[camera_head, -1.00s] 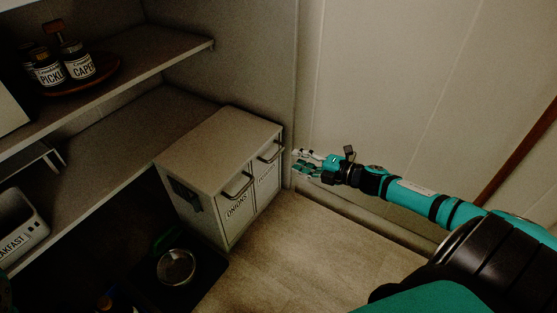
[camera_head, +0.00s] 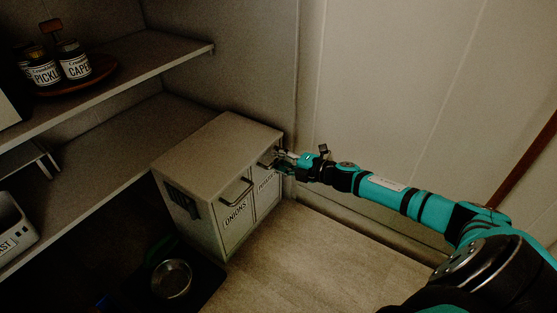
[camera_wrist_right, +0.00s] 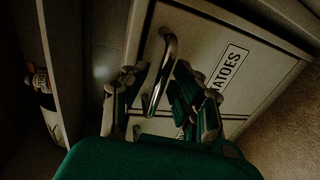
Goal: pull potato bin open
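The potato bin (camera_head: 265,190) is the right-hand front of a grey two-bin cabinet, and it looks closed, flush with the onion front. In the right wrist view its "…TATOES" label shows on the bin front (camera_wrist_right: 262,75), beside a curved metal handle (camera_wrist_right: 168,60). My right gripper (camera_head: 279,161) is at this handle in the head view. In the right wrist view the fingers of the right gripper (camera_wrist_right: 157,88) are spread, one on each side of the handle, with gaps showing. The gripper partly hides the handle in the head view. My left gripper is not in view.
The onion bin (camera_head: 236,213) with its own handle is directly left. A wall (camera_head: 375,90) stands close on the right. The floor (camera_head: 310,250) in front is clear. A metal bowl (camera_head: 172,279) sits below left. Shelves with jars (camera_head: 75,62) are at upper left.

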